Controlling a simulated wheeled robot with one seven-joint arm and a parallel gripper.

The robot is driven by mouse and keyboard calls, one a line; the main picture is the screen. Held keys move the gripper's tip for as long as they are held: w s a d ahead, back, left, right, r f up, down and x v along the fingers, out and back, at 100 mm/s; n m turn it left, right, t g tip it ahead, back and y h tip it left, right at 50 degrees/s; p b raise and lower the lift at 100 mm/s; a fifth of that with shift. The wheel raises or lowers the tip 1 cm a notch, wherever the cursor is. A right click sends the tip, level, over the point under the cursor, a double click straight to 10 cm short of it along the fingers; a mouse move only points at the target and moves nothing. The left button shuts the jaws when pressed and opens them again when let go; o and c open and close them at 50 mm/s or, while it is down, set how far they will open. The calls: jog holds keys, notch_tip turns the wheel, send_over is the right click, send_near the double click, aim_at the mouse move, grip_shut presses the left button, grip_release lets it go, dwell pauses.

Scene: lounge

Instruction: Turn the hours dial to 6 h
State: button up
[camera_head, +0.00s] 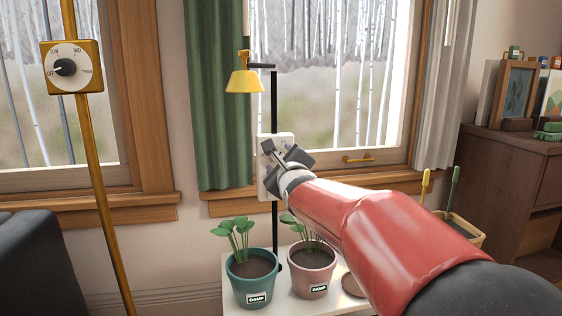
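A pale control panel (265,138) is fixed on the black stand of the yellow lamp, in front of the window. My gripper (284,158) is right in front of this panel and covers most of its face. Any hours dial and its markings there are hidden, so its setting cannot be read. Dark gripper parts show against the panel, but I cannot tell whether the fingers are apart, closed, or touching a knob.
A dial box (72,68) on a brass pole reads OFF, LOW, MID. Below the panel stand a teal pot (252,282) and a pink pot (314,275), both with plants and DAMP labels. The yellow lamp shade (244,82) hangs above. A wooden cabinet (510,165) is right.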

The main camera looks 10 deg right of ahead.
jog(key=shift+s, duration=0.1)
jog(key=s, duration=0.7)
jog(key=shift+s, duration=0.35)
jog(key=s+f+n+g+p, duration=0.3)
jog(key=s+n+g+p, duration=0.1)
jog(key=s+n, duration=0.4)
jog(key=s+f+n+g+p, duration=0.3)
jog(key=s+n+g, duration=0.1)
jog(key=s+n, duration=0.5)
jog(key=s+f+n+g+p, duration=0.4)
jog(key=s+n, duration=0.5)
jog(key=s, duration=0.3)
jog(key=shift+p, duration=0.3)
jog(key=shift+a, duration=0.1)
jog(key=shift+c, duration=0.2)
